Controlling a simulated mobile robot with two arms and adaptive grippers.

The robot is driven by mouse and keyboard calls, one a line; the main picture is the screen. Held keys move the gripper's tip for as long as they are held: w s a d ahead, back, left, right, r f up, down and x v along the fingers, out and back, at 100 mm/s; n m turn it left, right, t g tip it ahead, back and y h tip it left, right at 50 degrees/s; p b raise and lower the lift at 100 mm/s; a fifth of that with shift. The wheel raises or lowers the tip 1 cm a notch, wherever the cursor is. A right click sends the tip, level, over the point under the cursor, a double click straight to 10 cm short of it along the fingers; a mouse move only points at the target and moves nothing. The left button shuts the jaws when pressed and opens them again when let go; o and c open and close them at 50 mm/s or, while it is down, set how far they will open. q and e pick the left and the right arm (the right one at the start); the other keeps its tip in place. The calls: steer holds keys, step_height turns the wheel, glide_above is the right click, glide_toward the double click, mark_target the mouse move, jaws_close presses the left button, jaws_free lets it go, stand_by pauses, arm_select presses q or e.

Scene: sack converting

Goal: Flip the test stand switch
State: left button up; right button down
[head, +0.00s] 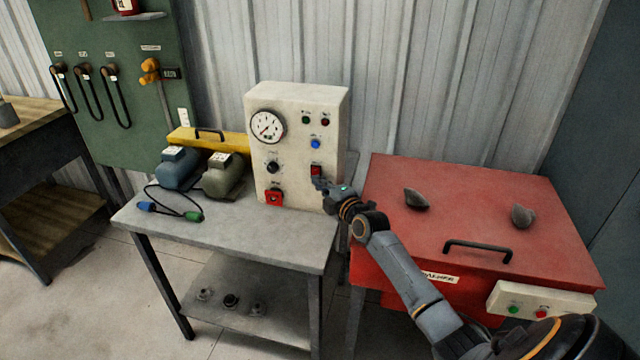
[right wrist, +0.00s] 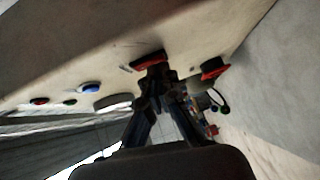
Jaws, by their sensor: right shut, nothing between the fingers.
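The test stand (head: 258,148) is a cream box on a grey metal table, with a gauge, knob, buttons and lamps on its front. Its red rocker switch (head: 316,170) is at the lower right of the panel; it also shows in the right wrist view (right wrist: 147,60), partly covered by my fingers. My right gripper (head: 320,184) is shut and empty, its fingertips (right wrist: 156,76) right at the switch. I cannot tell whether they touch it, or which way the switch is set. My left gripper is not in view.
A red emergency button (head: 274,197) sits left of the switch and a blue button (head: 315,144) above it. A red cabinet (head: 470,190) with a handle stands close on the right, under my right arm.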

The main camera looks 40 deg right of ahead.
steer(key=s+b, duration=0.2)
steer(key=s, duration=0.9)
steer(key=shift+s+a+r, duration=0.2)
steer(key=shift+s+a, duration=0.1)
steer(key=shift+s, duration=0.1)
steer(key=shift+f, duration=0.1)
stand_by(0.6)
